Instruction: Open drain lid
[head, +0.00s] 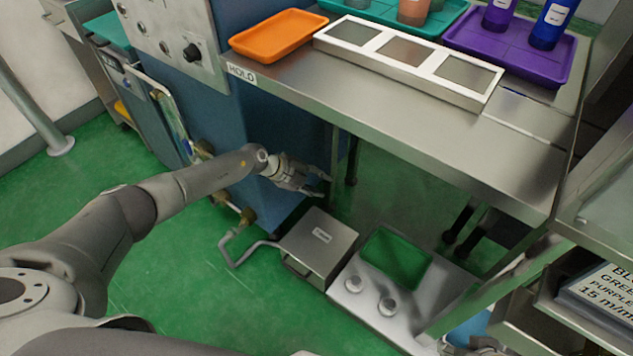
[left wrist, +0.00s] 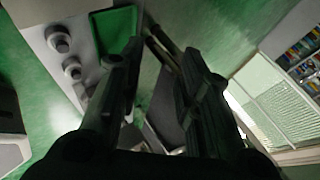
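The grey metal box (head: 318,245) on the green floor has a flat, shut-looking top with a small label, likely the drain lid. A bent grey bar (head: 238,250) sticks out from its left side. My left gripper (head: 322,186) is above and behind the box, apart from it, with its fingers spread and empty. In the left wrist view the dark fingers (left wrist: 158,62) are also apart with nothing between them. A pale box at the left edge of that view may be the same box. My right gripper (head: 470,346) barely shows at the bottom edge; its fingers cannot be made out.
A metal unit (head: 372,300) with two round knobs and a square green opening stands right of the box. The steel table (head: 430,135) overhangs behind, bearing an orange tray (head: 278,36) and a purple tray (head: 520,50). A blue cabinet (head: 270,130) is close behind my left gripper.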

